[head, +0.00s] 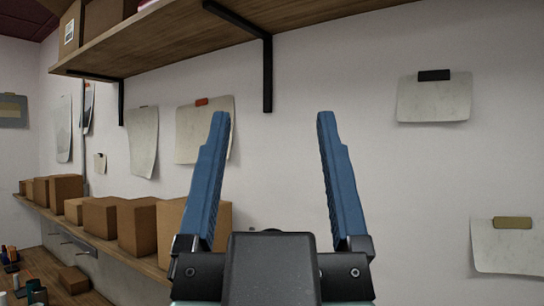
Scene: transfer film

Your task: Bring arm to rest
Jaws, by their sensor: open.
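My gripper (273,118) is in the middle of the head view, with its two blue fingers pointing up. The fingers are wide apart and nothing is between them; only the pale wall (285,70) shows behind. The dark gripper body covers the bottom middle of the view. The rest of my arm is mostly hidden below the picture edge.
A wooden shelf (185,45) on black brackets runs across the upper left. A lower ledge (105,248) holds several cardboard boxes (137,226), partly behind my left finger. A table with small items is at bottom left. Papers hang on the wall.

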